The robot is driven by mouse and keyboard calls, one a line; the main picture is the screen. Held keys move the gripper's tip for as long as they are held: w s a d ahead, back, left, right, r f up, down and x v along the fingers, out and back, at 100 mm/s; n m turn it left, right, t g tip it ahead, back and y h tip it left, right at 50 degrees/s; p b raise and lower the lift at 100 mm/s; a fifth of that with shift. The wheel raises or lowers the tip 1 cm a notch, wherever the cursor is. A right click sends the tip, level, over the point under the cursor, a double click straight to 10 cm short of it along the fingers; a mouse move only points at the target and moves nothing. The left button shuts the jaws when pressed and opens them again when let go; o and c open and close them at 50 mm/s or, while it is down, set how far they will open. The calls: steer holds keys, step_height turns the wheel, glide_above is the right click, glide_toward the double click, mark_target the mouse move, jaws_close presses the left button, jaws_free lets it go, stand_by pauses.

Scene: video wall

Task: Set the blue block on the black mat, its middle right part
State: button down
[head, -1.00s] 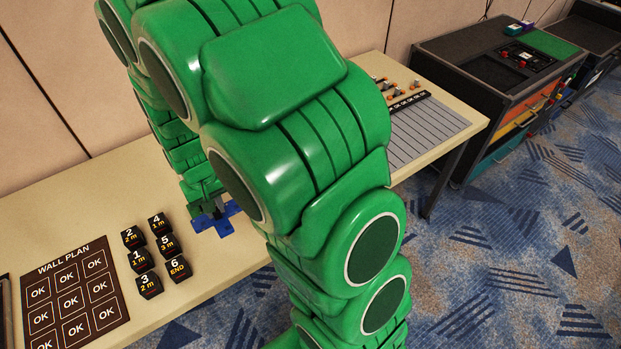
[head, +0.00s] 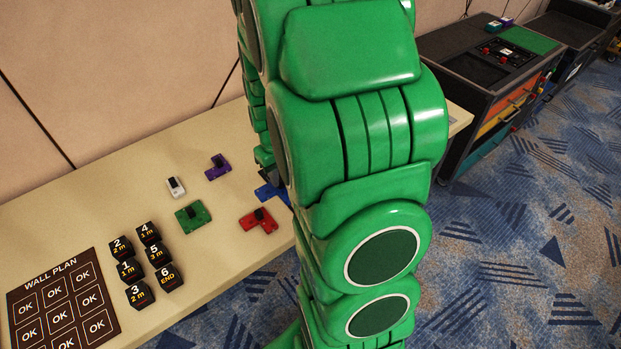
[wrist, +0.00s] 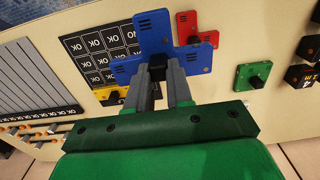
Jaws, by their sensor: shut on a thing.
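The blue block (wrist: 165,38) is cross-shaped with a black knob on top. My gripper (wrist: 157,70) is shut on that knob. In the head view the blue block (head: 268,193) shows partly beside my green arm, over the front part of the table. In the wrist view a black mat (wrist: 122,55) with squares marked OK lies left of the blue block, partly hidden by it. A yellow block (wrist: 113,94) lies at this mat's lower edge. My arm hides this mat in the head view. I cannot tell the block's height above the table.
Red (head: 258,220), green (head: 193,216), white (head: 175,187) and purple (head: 217,167) blocks stand on the beige table (head: 200,280). Several black numbered blocks (head: 143,265) and a dark WALL PLAN mat (head: 63,305) lie to the left. A grey striped sheet (wrist: 35,80) lies beyond the black mat.

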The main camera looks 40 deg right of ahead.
steer(key=s+d+r, duration=0.1)
steer(key=s+d, duration=0.3)
steer(key=d, duration=0.4)
steer(key=shift+w+d+f, duration=1.15)
steer(key=shift+w+f, duration=0.55)
steer(key=shift+w, duration=0.25)
steer(key=shift+w+d+f, duration=1.15)
steer(key=shift+w+f, duration=0.55)
steer(key=shift+w, duration=0.3)
steer(key=shift+w+d+f, duration=1.15)
steer(key=shift+w+f, duration=0.55)
steer(key=shift+w, duration=0.25)
steer(key=shift+f, duration=1.35)
steer(key=shift+f, duration=0.2)
steer(key=c, duration=1)
jaws_free()
steer(key=shift+r, duration=0.2)
